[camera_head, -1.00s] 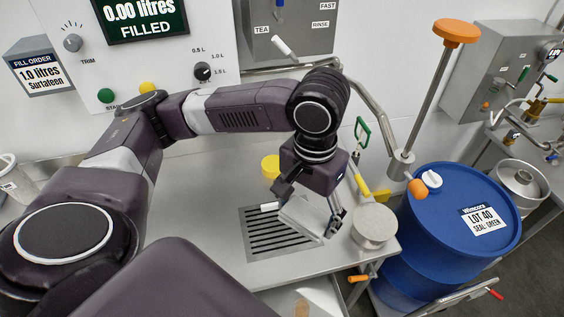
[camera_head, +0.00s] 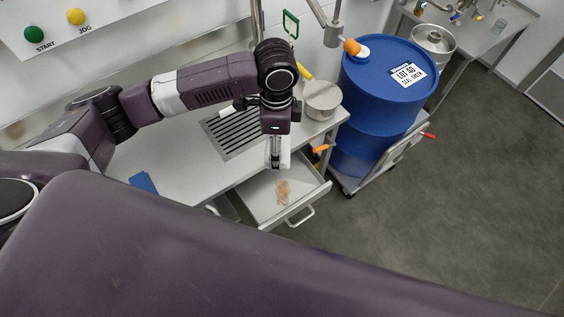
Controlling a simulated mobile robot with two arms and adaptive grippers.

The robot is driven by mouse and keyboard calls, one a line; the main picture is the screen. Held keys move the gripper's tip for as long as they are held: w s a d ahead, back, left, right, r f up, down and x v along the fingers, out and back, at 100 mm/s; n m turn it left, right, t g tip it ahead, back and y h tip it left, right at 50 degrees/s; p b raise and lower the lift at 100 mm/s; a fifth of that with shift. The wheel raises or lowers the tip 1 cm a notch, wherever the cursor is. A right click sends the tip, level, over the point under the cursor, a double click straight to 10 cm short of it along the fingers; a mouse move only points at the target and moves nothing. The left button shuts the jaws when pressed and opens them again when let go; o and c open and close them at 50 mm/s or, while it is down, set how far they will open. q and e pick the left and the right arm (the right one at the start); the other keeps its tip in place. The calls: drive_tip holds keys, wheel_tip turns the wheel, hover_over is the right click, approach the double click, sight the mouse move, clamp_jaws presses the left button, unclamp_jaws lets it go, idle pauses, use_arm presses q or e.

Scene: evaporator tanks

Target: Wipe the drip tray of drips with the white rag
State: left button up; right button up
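The drip tray (camera_head: 225,138) is a dark slotted grille set into the steel counter. The arm hides part of its right side, and drips on it are too small to tell. My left gripper (camera_head: 274,163) points down, right of and nearer than the tray, over the counter's front edge and open drawer in the picture. My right gripper is not in view.
An open drawer (camera_head: 312,191) holding a tan item (camera_head: 283,191) juts from the counter front. A metal pot (camera_head: 322,101) stands right of the tray. A blue drum (camera_head: 375,85) on a trolley stands beyond. A blue item (camera_head: 143,183) lies at the counter's left. Floor at right is clear.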

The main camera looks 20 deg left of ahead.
use_arm(q)
wheel_tip(320, 180, down, 16)
drive_tip(key=d+m+b, duration=0.1)
drive_tip(key=m+b, duration=0.4)
drive_tip(key=m, duration=0.5)
drive_tip(key=shift+w+r+m, duration=0.25)
drive_tip(key=shift+w+m, duration=0.05)
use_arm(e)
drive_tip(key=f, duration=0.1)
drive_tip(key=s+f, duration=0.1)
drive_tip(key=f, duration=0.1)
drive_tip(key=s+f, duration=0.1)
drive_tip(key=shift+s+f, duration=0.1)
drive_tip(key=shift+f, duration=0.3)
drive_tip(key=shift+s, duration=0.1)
